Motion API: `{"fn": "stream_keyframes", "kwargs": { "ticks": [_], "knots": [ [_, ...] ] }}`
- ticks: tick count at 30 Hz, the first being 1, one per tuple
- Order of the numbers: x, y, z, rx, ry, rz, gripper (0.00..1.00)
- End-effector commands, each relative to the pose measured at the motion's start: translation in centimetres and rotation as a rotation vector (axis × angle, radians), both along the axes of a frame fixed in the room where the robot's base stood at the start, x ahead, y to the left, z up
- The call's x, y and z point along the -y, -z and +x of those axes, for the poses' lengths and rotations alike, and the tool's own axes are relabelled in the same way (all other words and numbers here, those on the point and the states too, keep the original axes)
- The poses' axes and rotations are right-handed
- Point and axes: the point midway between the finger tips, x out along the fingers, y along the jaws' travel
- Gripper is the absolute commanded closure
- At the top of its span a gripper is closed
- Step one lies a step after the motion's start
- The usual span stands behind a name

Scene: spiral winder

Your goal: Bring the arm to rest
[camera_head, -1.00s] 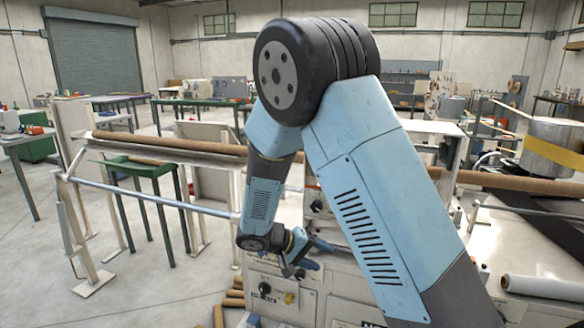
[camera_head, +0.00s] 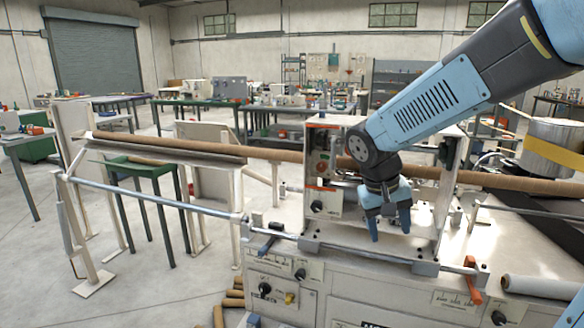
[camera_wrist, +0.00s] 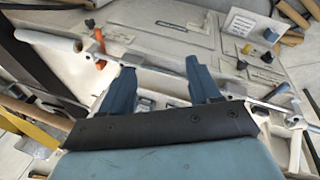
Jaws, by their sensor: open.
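My gripper (camera_head: 390,228) hangs fingers down in front of the spiral winder (camera_head: 375,268), above its bed and front rail. The fingers are apart with nothing between them. In the wrist view my gripper (camera_wrist: 158,82) shows two blue fingers spread over the winder's front panel (camera_wrist: 190,40). A long brown tube (camera_head: 270,154) runs across the machine behind my gripper. I cannot tell how much clearance there is between the fingertips and the bed.
An orange-handled lever (camera_head: 472,280) stands at the front right of the winder. A white roll (camera_head: 541,288) lies at the right. A metal drum (camera_head: 553,148) with a yellow band stands behind it. Open floor (camera_head: 150,285) lies at the left.

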Motion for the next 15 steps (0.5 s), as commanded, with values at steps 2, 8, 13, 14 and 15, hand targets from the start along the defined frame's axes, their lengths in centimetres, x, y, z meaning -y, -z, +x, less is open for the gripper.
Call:
{"fn": "stream_keyframes", "kwargs": {
  "ticks": [2, 8, 13, 14, 15],
  "knots": [
    [0.9, -1.2, -1.4, 0.030, 0.006, 0.045, 0.38],
    [2.1, -3.6, -4.5, 0.111, -0.006, 0.142, 0.38],
    [2.7, -5.4, -7.2, 0.193, -0.022, 0.207, 0.38],
    [2.8, -5.7, -7.7, 0.209, -0.025, 0.215, 0.38],
    [2.9, -6.1, -8.4, 0.231, -0.029, 0.228, 0.38]
  ]
}}
